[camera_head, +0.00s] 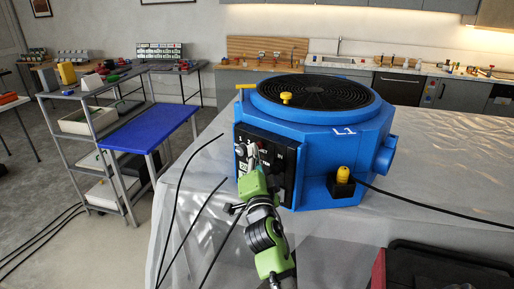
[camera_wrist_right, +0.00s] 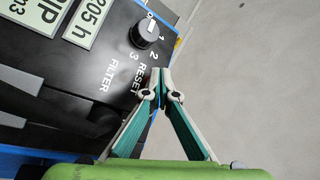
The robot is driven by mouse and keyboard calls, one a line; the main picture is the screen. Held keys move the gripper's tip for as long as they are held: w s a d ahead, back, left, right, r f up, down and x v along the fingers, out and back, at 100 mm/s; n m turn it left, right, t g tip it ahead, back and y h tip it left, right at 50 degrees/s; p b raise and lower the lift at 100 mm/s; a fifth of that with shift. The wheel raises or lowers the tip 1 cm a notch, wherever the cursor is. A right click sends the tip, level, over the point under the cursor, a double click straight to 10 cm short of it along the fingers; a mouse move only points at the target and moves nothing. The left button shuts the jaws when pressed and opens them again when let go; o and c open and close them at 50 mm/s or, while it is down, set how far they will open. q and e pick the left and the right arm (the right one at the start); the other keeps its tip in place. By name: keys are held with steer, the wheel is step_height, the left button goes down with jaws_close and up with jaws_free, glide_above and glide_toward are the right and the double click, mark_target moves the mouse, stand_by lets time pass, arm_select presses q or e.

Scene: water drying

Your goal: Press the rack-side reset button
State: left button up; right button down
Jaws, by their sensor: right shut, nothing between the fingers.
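A blue machine (camera_head: 325,125) with a round black grille on top stands on the covered table. Its black control panel (camera_head: 284,185) faces the left front in the head view. In the wrist view the panel (camera_wrist_right: 60,75) carries white labels, a black knob (camera_wrist_right: 146,32) marked 1, 2, 3, and the printed words RESET and FILTER. My right gripper (camera_head: 251,152) is at the panel, shut and empty. Its fingertips (camera_wrist_right: 160,73) meet beside the word RESET, near the panel's edge. I cannot make out the reset button; the fingers may hide it. My left gripper is not in view.
A yellow-topped black connector (camera_head: 343,182) with a black cable sits at the machine's front. A grey shelf rack (camera_head: 100,160) with a blue tabletop (camera_head: 150,127) stands at the left. Dark cables hang beside the table edge. A black case (camera_head: 440,270) lies at the lower right.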

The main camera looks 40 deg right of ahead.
steer(key=shift+d, duration=0.15)
stand_by(0.4)
steer(key=shift+s+a+b, duration=0.25)
steer(key=shift+a+b, duration=0.15)
steer(key=shift+a, duration=0.5)
